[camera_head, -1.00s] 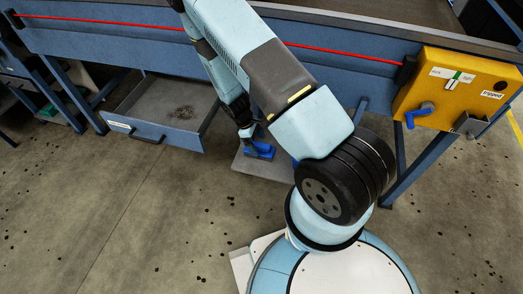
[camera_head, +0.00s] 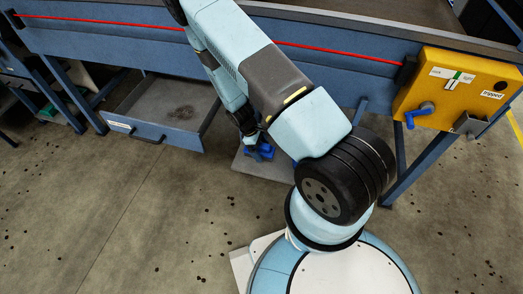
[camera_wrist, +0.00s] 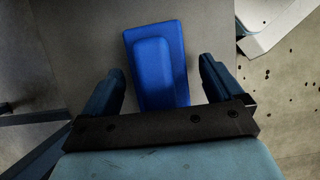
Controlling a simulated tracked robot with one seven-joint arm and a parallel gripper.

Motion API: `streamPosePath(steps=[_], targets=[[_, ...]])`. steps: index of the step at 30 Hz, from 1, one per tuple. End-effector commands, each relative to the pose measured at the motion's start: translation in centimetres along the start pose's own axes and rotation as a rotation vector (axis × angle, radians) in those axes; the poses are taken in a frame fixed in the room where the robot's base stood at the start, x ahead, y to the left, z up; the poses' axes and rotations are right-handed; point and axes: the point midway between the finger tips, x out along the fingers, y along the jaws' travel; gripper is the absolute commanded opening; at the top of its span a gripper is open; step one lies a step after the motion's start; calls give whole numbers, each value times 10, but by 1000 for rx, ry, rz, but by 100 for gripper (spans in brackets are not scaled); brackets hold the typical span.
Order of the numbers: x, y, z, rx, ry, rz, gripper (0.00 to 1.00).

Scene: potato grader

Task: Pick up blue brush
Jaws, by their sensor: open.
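The blue brush (camera_wrist: 158,62) lies on a grey platform in the wrist view, its long side running up the picture and its near end between my fingers. My gripper (camera_wrist: 158,78) is open, with one finger on each side of the brush and a visible gap on both sides. In the head view, the brush (camera_head: 262,153) shows partly below my gripper (camera_head: 250,143), beside the conveyor's underside. The near end of the brush is hidden by the gripper body in the wrist view.
The brush rests on a low grey platform (camera_head: 252,170) under the blue grader frame (camera_head: 95,37). An open drawer (camera_head: 180,136) with dirt in it stands to the left. A yellow control box (camera_head: 440,85) with a blue handle is at the right. Bare floor lies in front.

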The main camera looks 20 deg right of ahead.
Motion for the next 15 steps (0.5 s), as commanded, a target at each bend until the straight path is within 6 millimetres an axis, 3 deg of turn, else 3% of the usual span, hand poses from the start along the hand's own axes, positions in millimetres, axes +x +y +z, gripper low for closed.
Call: streamPosePath(steps=[13,15], targets=[[2,0,-1,-1,0,0,94],[2,0,-1,-1,0,0,89]])
